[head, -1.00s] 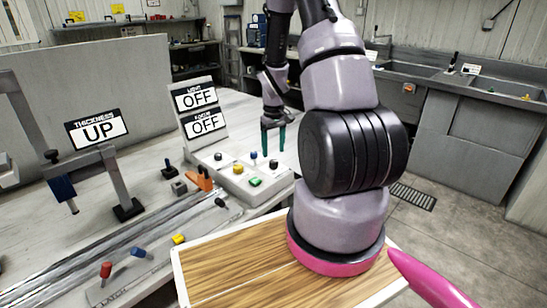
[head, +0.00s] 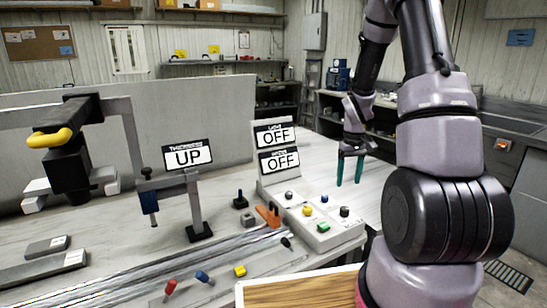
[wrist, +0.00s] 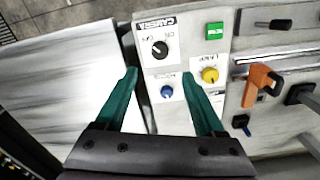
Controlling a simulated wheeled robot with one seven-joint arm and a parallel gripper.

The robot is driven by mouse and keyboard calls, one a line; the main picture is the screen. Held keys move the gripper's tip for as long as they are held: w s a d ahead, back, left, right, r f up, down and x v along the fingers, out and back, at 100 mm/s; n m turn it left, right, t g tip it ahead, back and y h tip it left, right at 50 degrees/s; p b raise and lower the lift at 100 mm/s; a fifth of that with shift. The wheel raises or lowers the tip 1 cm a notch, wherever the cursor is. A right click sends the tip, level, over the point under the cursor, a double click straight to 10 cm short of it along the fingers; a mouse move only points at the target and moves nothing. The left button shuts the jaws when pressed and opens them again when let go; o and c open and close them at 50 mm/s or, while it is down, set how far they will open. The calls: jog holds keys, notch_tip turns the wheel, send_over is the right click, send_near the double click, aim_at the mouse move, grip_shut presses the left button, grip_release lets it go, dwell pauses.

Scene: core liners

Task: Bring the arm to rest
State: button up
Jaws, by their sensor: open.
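My gripper (head: 350,170) has teal fingers that hang down, apart and empty, above the right end of the workbench. In the wrist view my gripper (wrist: 165,100) is open, with its two fingers spread over bare white bench and the edge of the control panel. The control panel (head: 322,228) carries a green button (head: 323,227), a yellow knob (head: 307,211), a blue knob (head: 324,198) and a black camera knob (wrist: 160,49). I cannot tell whether a finger touches the panel. My arm rises on the right of the head view.
An orange clamp (head: 268,215) sits left of the panel. Levers in red (head: 171,286) and blue (head: 202,276) are at the front. A wooden board (head: 290,294) lies below my arm.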

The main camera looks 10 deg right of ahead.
jog(key=s+a+r+m+t, duration=0.1)
jog(key=s+a+r+t, duration=0.15)
jog(key=r, duration=0.65)
jog(key=s+a+r+m+t, duration=0.15)
jog(key=a+r, duration=0.25)
jog(key=r, duration=0.6)
jog(key=s+a+r+m+t+y, duration=0.1)
jog(key=s+a+r, duration=0.2)
jog(key=s+r, duration=0.3)
jog(key=s+a+r+m+t+y, duration=0.1)
jog(key=s+a+r, duration=0.3)
jog(key=s, duration=0.5)
notch_tip(320, 180, up, 2)
jog(key=shift+s+r+m+t, duration=0.15)
jog(key=shift+s+m+t, duration=0.15)
jog(key=shift+m+t, duration=0.25)
